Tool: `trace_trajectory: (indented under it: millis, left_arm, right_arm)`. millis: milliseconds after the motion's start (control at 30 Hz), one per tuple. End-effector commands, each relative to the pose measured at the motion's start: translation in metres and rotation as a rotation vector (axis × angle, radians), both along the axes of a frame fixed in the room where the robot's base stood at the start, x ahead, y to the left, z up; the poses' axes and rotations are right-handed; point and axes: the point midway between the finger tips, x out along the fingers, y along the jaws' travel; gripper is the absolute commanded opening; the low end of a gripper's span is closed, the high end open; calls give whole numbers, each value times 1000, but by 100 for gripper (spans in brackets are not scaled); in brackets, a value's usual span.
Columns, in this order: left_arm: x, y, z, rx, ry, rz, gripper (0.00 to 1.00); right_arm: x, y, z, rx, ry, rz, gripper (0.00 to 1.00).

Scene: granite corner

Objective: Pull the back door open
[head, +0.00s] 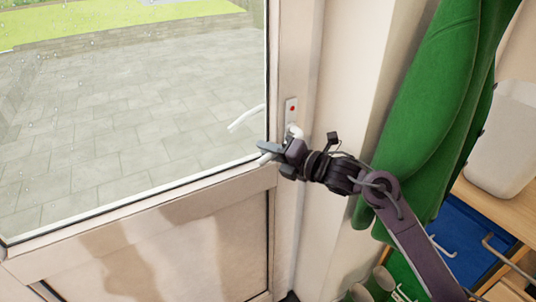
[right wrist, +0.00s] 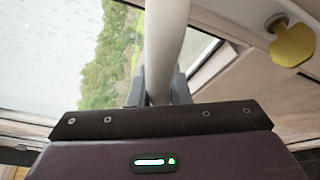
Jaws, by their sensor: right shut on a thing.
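The back door (head: 150,240) fills the left of the head view, with a pale frame, a large glass pane and a lower panel. Its white lever handle (head: 294,131) is at the right edge, partly hidden by my right gripper (head: 266,151). In the right wrist view the handle (right wrist: 166,45) is a pale bar running between the fingers of the gripper (right wrist: 156,90). The right gripper is shut on it. The door appears in line with its frame; I cannot tell whether it is slightly ajar. My left gripper is out of view.
A lock plate with a red mark (head: 291,110) sits above the handle. A yellow knob (right wrist: 293,42) shows in the wrist view. A green cloth (head: 425,110) hangs close beside my right arm. A blue drawer or bin (head: 470,240) and a white container (head: 505,150) stand at right.

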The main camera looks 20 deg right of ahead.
Motion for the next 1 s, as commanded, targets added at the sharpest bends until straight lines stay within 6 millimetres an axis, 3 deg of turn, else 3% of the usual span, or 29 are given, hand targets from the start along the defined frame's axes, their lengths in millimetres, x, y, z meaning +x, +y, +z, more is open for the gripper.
trace_trajectory:
  millis: [100, 400, 1000]
  left_arm:
    - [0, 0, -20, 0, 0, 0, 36]
    - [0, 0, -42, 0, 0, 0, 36]
    - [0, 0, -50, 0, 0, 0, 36]
  right_arm:
    - [1, -3, -14, -95, -20, 0, 0]
    - [2, -10, -24, -267, -56, 0, 0]
    - [3, -14, -27, -343, -71, 0, 0]
